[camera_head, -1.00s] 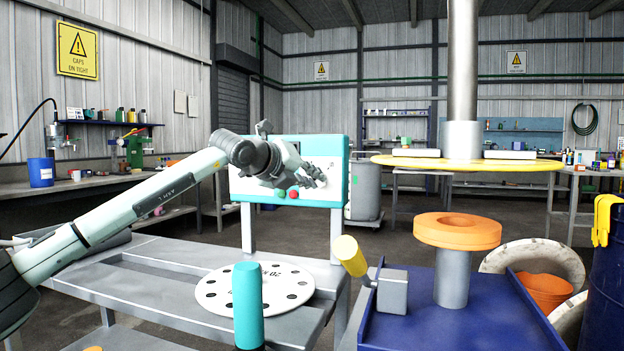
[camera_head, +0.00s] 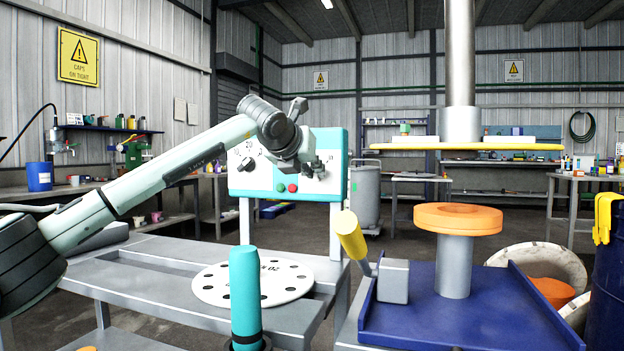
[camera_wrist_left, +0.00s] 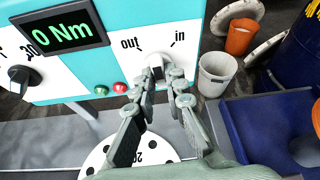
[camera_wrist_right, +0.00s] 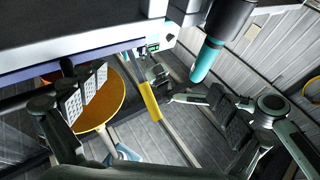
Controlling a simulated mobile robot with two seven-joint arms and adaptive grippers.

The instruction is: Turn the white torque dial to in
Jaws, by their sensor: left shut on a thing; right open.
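The white torque dial (camera_wrist_left: 157,62) is on the front of the teal-edged control panel (camera_head: 235,186), between the printed "out" and "in" marks in the left wrist view. My left gripper (camera_wrist_left: 163,80) is shut on the dial, with a fingertip on each side. The fingers partly hide it, and I cannot tell exactly where it points. The head view also shows my left gripper (camera_head: 313,169) at the right part of the panel, covering the dial. My right gripper (camera_wrist_right: 155,108) is open and empty in the right wrist view.
A display (camera_wrist_left: 62,33) reads 0 Nm. A black knob (camera_wrist_left: 20,78) sits beneath it, with green (camera_wrist_left: 101,90) and red (camera_wrist_left: 120,87) buttons near the dial. A teal cylinder (camera_head: 245,295) and yellow-handled lever (camera_head: 350,235) stand in front of the panel.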

